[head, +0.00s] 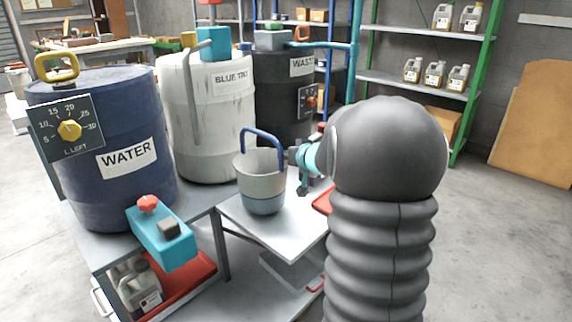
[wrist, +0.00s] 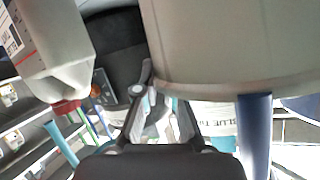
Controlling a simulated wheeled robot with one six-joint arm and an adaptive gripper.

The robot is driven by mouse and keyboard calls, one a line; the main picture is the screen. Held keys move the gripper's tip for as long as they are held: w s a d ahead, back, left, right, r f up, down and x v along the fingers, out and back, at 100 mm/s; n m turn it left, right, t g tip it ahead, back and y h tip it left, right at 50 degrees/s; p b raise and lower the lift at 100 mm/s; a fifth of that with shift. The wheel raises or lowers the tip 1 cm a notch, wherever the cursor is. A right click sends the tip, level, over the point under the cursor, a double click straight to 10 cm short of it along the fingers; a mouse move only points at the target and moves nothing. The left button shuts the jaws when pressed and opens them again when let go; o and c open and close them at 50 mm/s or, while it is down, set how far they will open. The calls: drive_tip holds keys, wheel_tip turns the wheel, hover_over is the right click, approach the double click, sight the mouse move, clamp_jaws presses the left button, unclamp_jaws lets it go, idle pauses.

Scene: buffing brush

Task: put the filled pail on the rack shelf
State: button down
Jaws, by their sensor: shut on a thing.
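The pail (head: 261,180) is pale with a grey-blue lower part and a raised blue handle. It appears upright at the grey bench's light top; I cannot tell whether it touches it. My gripper (head: 304,163) is at the pail's right side, near its rim, shut on it. The wrist view looks upside down; the pail (wrist: 235,40) fills its upper right, beside my gripper's fingers (wrist: 160,105). The exact contact is partly hidden. The pail's contents are not clear. The rack shelf (head: 385,80) is at the back right, between green posts.
Blue water drum (head: 100,185), white drum (head: 215,135) and dark waste drum (head: 275,85) stand left and behind. A teal valve block (head: 162,238) juts out. A jug (wrist: 55,45) hangs close in the wrist view's left.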

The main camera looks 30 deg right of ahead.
drive_tip(key=shift+f, duration=0.75)
drive_tip(key=c, duration=1.3)
unclamp_jaws()
drive_tip(key=shift+f, duration=0.1)
drive_tip(key=shift+s+r, duration=0.25)
drive_tip(key=shift+s, duration=0.05)
drive_tip(key=p+v, duration=0.2)
drive_tip(key=v, duration=0.9)
drive_tip(key=shift+s+p, duration=0.2)
drive_tip(key=shift+p, duration=0.15)
